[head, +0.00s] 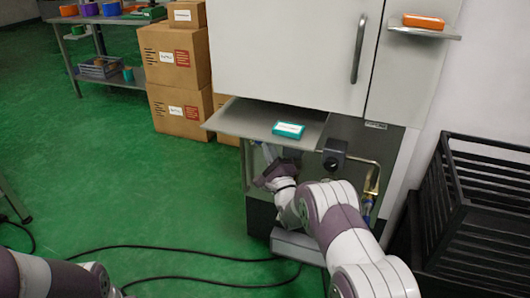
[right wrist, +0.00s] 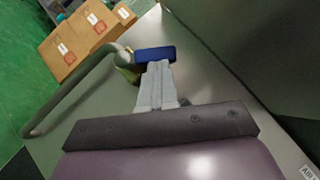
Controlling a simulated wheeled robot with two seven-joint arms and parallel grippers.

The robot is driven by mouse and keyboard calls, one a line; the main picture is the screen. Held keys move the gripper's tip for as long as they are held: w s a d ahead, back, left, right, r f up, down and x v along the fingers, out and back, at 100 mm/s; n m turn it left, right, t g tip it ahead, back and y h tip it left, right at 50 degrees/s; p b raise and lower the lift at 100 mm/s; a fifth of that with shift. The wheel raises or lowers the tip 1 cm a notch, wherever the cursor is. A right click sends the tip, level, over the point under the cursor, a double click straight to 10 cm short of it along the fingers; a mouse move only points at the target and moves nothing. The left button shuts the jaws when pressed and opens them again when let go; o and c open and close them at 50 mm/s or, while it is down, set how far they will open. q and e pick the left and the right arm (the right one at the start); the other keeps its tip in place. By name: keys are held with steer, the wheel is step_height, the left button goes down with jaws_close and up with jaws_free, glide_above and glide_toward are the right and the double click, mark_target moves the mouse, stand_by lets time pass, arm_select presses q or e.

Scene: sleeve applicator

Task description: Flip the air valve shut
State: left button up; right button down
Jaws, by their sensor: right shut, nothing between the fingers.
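In the right wrist view a blue lever (right wrist: 155,54), which looks like the air valve's handle, lies crosswise just beyond my fingertips. A brassy-green fitting (right wrist: 126,66) sits at its left end, with a thick grey hose (right wrist: 75,92) curving away to the lower left. My right gripper (right wrist: 155,80) is shut and empty, its fingertips at or very near the lever; I cannot tell whether they touch. In the head view my right gripper (head: 265,160) is under the shelf at the cabinet's left side, and the lever cannot be made out there. My left gripper is outside the view.
A grey shelf (head: 240,119) with a teal box (head: 289,130) juts out above my right gripper. A brass pipe (head: 372,180) is to the right. Cartons (head: 175,56) stand behind left, a black crate (head: 475,215) at right. Black cables (head: 180,249) cross the floor.

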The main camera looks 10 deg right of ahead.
arm_select(q)
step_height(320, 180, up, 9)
steer(key=p, duration=0.8)
arm_select(e)
steer(key=r+n+g, duration=0.1)
steer(key=n, duration=0.1)
steer(key=a+r+n+g, duration=0.1)
steer(key=w+r+n+g+y, duration=0.1)
steer(key=n+g, duration=0.1)
steer(key=shift+w+a+r+n, duration=0.1)
steer(key=shift+a+r+n, duration=0.05)
steer(key=shift+a+n, duration=0.15)
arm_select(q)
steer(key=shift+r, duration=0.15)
